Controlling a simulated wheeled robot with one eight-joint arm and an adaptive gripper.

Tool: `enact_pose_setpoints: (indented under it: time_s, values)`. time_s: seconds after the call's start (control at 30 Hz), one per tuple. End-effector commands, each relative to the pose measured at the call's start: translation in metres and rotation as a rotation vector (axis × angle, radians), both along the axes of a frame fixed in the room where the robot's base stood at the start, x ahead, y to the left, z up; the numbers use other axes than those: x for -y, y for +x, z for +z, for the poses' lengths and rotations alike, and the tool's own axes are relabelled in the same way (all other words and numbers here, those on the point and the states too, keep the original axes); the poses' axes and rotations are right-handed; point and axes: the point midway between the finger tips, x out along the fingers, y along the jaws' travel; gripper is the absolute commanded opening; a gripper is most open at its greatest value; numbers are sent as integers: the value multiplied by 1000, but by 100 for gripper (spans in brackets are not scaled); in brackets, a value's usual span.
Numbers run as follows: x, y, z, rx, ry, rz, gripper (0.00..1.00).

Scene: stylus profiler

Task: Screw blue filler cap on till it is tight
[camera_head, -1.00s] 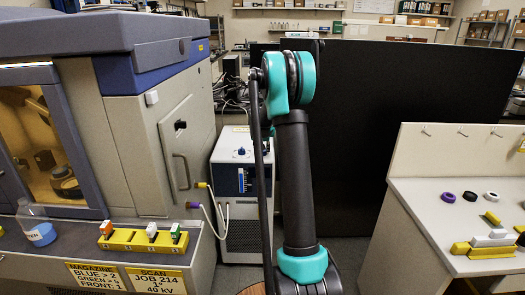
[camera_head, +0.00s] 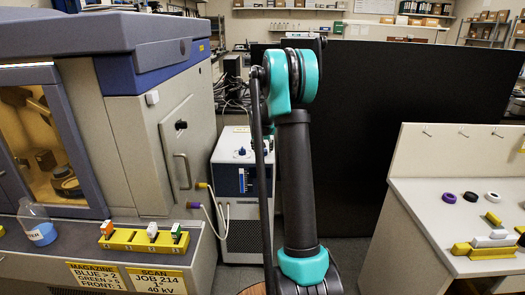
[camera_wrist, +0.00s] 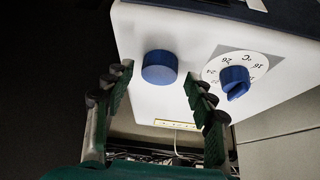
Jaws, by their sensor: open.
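The blue filler cap (camera_wrist: 160,67) is a round blue cap on the white top of the chiller unit (camera_wrist: 190,28) in the wrist view. My gripper (camera_wrist: 158,80) is open, with one finger to the left of the cap and one to the right, and a gap on each side. The fingers look apart from the cap. In the head view the chiller (camera_head: 240,185) stands behind my arm, with a small blue part (camera_head: 241,151) on its top. My gripper is hidden there. The cap's threads and seating cannot be seen.
A blue temperature knob (camera_wrist: 235,81) on a numbered dial sits right of the cap, close to my right finger. Hoses (camera_head: 212,205) run at the chiller's left. A large machine (camera_head: 150,110) stands left, a black partition (camera_head: 400,110) behind, and a bench (camera_head: 450,200) right.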

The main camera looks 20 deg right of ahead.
Motion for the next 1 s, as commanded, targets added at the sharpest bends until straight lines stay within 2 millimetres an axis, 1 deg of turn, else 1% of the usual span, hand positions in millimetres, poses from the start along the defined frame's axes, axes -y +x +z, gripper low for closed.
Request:
enact_pose_setpoints:
  time_s: [0.3,0.6,1.0]
  values:
    - [-6,-14,26,0,0,0,56]
    - [-11,-25,47,0,0,0,56]
    - [-11,-26,50,0,0,0,56]
